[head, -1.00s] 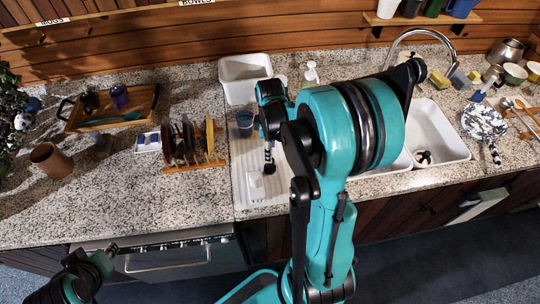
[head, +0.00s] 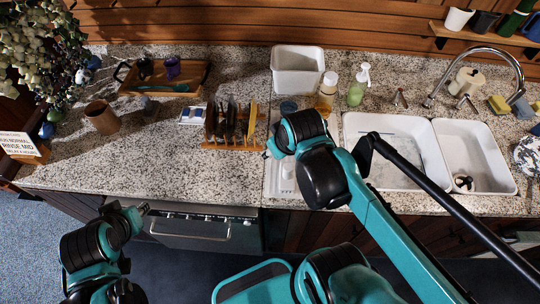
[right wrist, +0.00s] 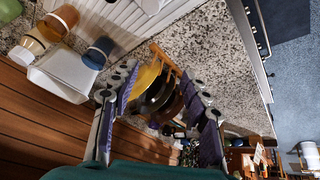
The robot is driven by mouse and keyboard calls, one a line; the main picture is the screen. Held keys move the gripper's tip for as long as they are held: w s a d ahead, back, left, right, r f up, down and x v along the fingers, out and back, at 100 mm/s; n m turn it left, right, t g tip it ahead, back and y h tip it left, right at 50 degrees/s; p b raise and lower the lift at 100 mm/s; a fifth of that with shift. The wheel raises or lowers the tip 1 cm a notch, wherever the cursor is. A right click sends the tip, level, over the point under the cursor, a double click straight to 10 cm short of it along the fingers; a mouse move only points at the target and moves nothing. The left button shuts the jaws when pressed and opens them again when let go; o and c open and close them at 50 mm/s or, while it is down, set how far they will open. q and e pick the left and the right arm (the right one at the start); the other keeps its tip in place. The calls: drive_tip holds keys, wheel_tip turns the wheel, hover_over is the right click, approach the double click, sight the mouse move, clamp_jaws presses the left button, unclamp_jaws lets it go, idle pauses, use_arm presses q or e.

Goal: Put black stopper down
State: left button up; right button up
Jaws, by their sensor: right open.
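I cannot single out the black stopper for certain. A small dark object (head: 145,68) stands in the wooden tray (head: 205,77) at the back left, beside a purple cup (head: 172,68). My right gripper (right wrist: 165,80) is open, with nothing between its fingers. In the right wrist view the dish rack's yellow plate (right wrist: 146,78) and dark plates (right wrist: 163,97) lie beyond the fingers. In the head view my right wrist hides the fingers and part of the white drainboard (head: 274,184). My left gripper (head: 142,209) is low at the counter's front edge, its jaws unclear.
The dish rack (head: 235,147) stands left of my right wrist. A white tub (head: 298,72), an amber bottle (head: 327,92) and a green soap bottle (head: 358,86) stand behind. The sink basins (head: 472,152) are right. The left front counter (head: 130,170) is clear.

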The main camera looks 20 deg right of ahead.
drive_tip(key=a, duration=0.1)
drive_tip(key=s+a+m+t, duration=0.1)
drive_tip(key=s+a+m, duration=0.1)
drive_tip(key=shift+a+r+t, duration=0.15)
drive_tip(key=shift+r+t, duration=0.05)
drive_tip(key=shift+t, duration=0.2)
drive_tip(key=shift+f, duration=0.1)
wheel_tip(320, 180, down, 13)
drive_tip(key=b, duration=1.3)
